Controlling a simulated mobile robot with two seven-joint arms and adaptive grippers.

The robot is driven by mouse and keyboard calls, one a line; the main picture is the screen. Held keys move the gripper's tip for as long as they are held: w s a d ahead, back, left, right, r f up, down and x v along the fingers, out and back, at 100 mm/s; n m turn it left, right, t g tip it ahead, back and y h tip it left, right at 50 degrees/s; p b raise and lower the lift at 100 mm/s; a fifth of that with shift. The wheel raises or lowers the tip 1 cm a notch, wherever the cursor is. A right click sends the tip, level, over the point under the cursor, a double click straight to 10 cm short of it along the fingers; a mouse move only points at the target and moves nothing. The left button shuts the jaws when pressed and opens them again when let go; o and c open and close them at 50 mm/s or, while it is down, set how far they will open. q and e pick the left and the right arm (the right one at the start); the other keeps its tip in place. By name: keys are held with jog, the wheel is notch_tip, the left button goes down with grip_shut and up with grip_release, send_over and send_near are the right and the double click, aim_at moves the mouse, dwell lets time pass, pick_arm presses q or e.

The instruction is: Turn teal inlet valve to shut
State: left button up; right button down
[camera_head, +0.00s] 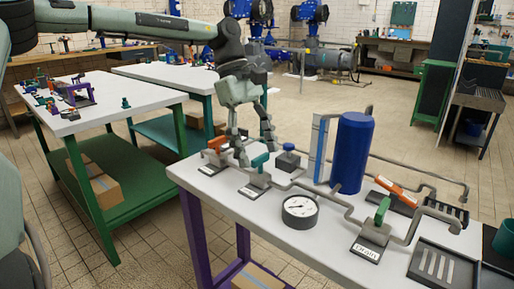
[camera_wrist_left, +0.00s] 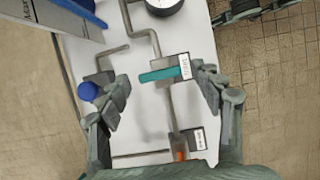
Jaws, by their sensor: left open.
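The teal inlet valve handle (camera_head: 260,161) stands on the white bench's pipework, by a small label plate. In the left wrist view the teal handle (camera_wrist_left: 158,75) lies across the pipe, beside its label (camera_wrist_left: 184,66). My left gripper (camera_head: 256,152) reaches down over it from above. In the left wrist view its open fingers (camera_wrist_left: 162,82) are spread on either side of the handle. The right fingertip looks close to the label end; contact cannot be told. A grey-green jointed part at the wrist view's upper right may be my right gripper; its jaws are unclear.
An orange-handled valve (camera_head: 217,143) sits just left of the teal one. A small blue knob (camera_head: 288,148) is close behind.

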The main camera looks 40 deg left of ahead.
pick_arm(q)
jog(key=shift+r, duration=0.1)
jog(key=v, duration=1.2)
jog(key=shift+d, duration=0.1)
